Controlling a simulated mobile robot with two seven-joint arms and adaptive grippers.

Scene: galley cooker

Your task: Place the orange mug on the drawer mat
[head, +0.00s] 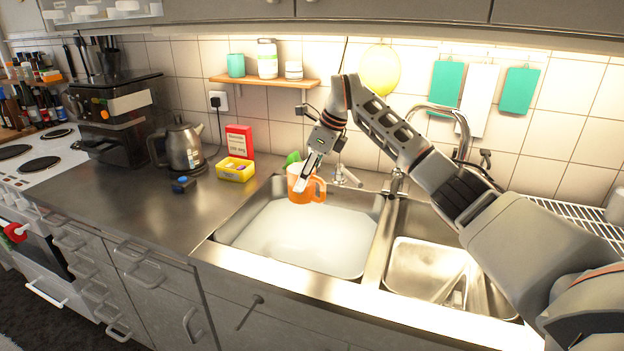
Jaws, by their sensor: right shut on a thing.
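The orange mug (303,191) is at the back of the left sink basin, upright, with its handle to the right. My right gripper (304,180) is shut on the mug at its rim, and my right arm reaches in from the right. Part of the mug's upper side is hidden behind the gripper's fingers. I cannot tell whether the mug touches the basin or hangs above it. I cannot make out a drawer mat. The drawer fronts below the worktop on the left look shut. My left gripper is not in view.
The left basin (262,237) holds whitish water or foam. A tap (458,125) stands behind the right basin. A kettle (184,147), a yellow box (235,170) and a red packet (240,139) stand on the worktop. The worktop's front left is mostly clear. A shelf (262,82) hangs above.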

